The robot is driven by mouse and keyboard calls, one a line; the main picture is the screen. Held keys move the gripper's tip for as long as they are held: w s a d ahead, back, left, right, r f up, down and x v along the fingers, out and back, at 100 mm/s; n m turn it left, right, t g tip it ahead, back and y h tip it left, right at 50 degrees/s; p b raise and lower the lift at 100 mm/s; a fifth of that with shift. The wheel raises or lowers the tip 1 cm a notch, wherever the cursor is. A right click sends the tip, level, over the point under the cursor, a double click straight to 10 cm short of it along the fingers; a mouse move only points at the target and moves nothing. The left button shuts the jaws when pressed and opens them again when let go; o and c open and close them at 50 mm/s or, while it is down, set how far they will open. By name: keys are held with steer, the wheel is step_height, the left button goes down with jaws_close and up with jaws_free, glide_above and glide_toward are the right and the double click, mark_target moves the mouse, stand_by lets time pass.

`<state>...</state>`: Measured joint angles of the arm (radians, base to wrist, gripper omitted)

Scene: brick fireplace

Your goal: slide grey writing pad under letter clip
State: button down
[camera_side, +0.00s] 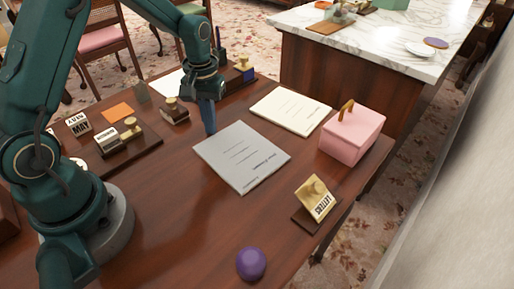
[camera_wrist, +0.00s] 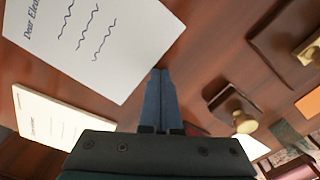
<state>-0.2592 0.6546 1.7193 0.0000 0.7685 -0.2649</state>
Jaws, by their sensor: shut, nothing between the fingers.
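The grey writing pad (camera_side: 242,157) lies flat on the wooden desk, with handwriting on it. It also shows in the wrist view (camera_wrist: 90,45) at the upper left, looking pale. The letter clip (camera_side: 316,197) is brass, on a dark wooden base with a label reading LETTERS. It stands apart from the pad, to its right and nearer the camera, and is out of the wrist view. My gripper (camera_side: 210,131) points down, shut and empty, close beside the pad's far-left edge. In the wrist view its fingertips (camera_wrist: 160,72) are beside that edge; contact cannot be told.
A cream pad (camera_side: 290,110) and a pink box (camera_side: 352,133) stand beyond and right of the grey pad. A stamp (camera_side: 174,111) is left of my gripper. A purple ball (camera_side: 251,264) is near the front. Desk between pad and clip is clear.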

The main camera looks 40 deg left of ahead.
mark_target(226, 141)
steer(key=shift+d, duration=4.35)
steer(key=shift+a, duration=1.8)
step_height(226, 141, up, 8)
